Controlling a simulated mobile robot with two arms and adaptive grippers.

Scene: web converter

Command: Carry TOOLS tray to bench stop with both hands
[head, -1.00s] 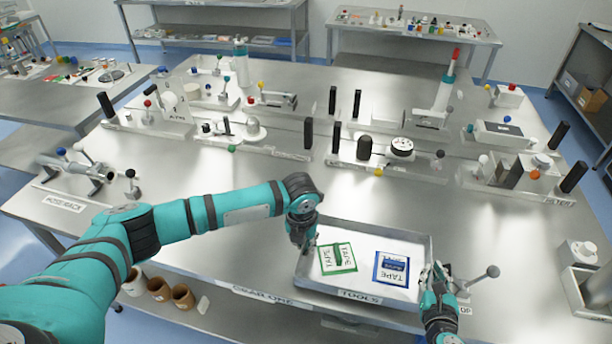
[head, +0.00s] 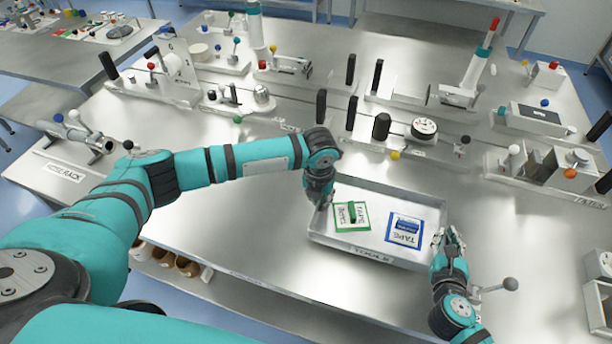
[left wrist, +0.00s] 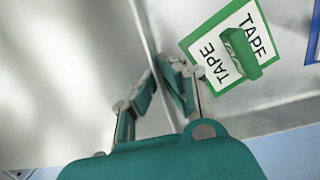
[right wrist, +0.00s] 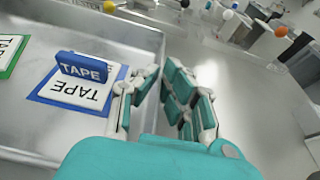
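The TOOLS tray (head: 322,232) is a shallow grey metal tray over the front middle of the bench. It holds a green-edged TAPE card with a green block (head: 351,216) and a blue-edged TAPE card with a blue block (head: 404,231). My left gripper (left wrist: 157,75) has its fingers closed about the tray's left wall. My right gripper (right wrist: 160,75) has its fingers closed about the right wall. The tray looks about level; whether it touches the bench I cannot tell. No bench stop is plainly marked.
Behind the tray stands a row of fixtures with a dial (head: 424,128), a black knob (head: 381,126) and upright black posts (head: 351,112). Bare bench (head: 215,220) lies left of the tray.

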